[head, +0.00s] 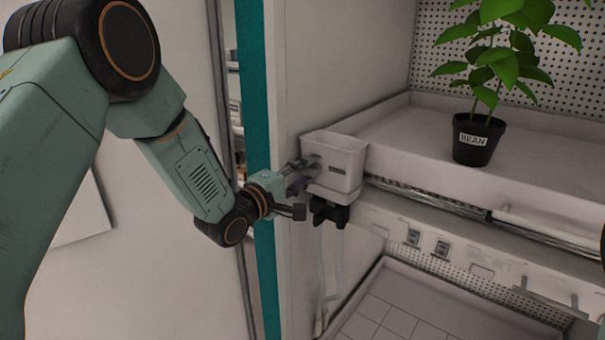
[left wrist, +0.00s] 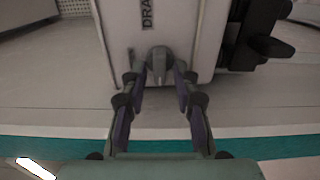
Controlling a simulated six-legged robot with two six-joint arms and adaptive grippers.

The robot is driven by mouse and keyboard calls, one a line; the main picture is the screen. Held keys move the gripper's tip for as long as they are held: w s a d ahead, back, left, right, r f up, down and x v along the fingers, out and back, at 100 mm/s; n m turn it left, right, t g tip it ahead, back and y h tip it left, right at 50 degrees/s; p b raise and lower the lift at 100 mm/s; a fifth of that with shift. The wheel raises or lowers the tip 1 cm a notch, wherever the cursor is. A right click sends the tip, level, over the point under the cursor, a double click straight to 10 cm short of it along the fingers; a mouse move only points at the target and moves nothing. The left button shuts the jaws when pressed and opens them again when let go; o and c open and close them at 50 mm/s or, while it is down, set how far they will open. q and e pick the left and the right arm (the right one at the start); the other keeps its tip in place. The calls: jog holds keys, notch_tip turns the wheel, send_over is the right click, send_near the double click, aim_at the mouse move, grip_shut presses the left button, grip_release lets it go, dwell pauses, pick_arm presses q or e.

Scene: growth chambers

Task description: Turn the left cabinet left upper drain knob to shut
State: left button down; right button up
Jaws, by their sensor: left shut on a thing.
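The drain box (head: 338,160) is a small pale box on the front left corner of the upper shelf in the head view. In the left wrist view its front face (left wrist: 190,25) carries a vertical label beginning "DRA" (left wrist: 147,13). Below the label is a grey drain knob (left wrist: 160,62). My left gripper (head: 303,188) reaches the box from the left. In the left wrist view its two fingers (left wrist: 155,76) are closed on the knob, one on each side. The knob is hidden by the fingers in the head view. My right gripper is not in view.
A black fitting (head: 329,212) sits under the box, with a pale hose (head: 325,270) below it. A potted bean plant (head: 478,140) stands on the upper tray (head: 400,122). A teal cabinet edge (head: 256,120) runs upright beside my left wrist. A lower tray (head: 385,310) is empty where visible.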

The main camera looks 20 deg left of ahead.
pick_arm(q)
jog(key=shift+f, duration=0.1)
jog(key=c, duration=1.4)
grip_release()
jog(key=shift+s, duration=0.1)
jog(key=shift+a, duration=0.1)
jog(key=shift+s, duration=0.15)
jog(key=v, duration=1.1)
jog(key=shift+s+a, duration=0.15)
jog(key=shift+s, duration=0.25)
jog(key=shift+w, duration=0.1)
